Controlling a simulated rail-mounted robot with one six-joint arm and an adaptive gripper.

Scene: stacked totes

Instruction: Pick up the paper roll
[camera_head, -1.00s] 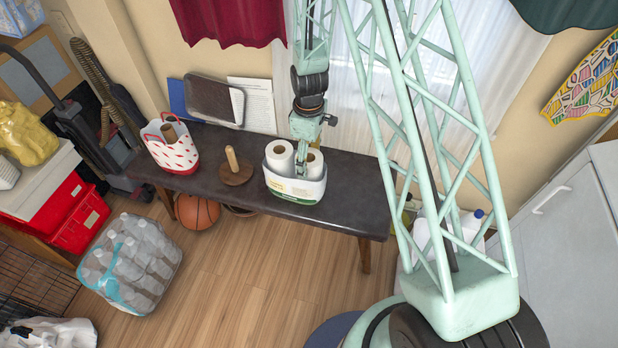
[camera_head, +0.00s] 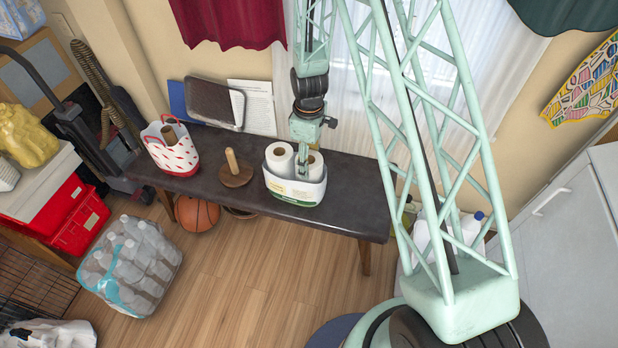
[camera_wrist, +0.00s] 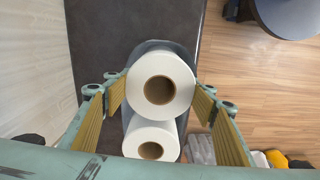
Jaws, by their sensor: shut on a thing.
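Two white paper rolls with brown cores stand side by side in a white and green bin (camera_head: 287,190) on the dark bench. My gripper (camera_head: 303,172) reaches down from above at the right paper roll (camera_head: 316,165). In the wrist view, my gripper's padded fingers (camera_wrist: 160,100) lie on both sides of this roll (camera_wrist: 160,65) and are shut on it. The roll is still within the bin, upright. The other roll (camera_head: 280,156) is just left of it and also shows in the wrist view (camera_wrist: 151,131), below the held one. The lower part of both rolls is hidden.
On the bench (camera_head: 345,205), left of the bin, stand a wooden peg holder (camera_head: 236,173) and a red and white basket (camera_head: 171,148). A tray (camera_head: 212,100) and papers lean at the wall behind. Bottled water (camera_head: 130,263) and a basketball (camera_head: 197,213) are on the floor.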

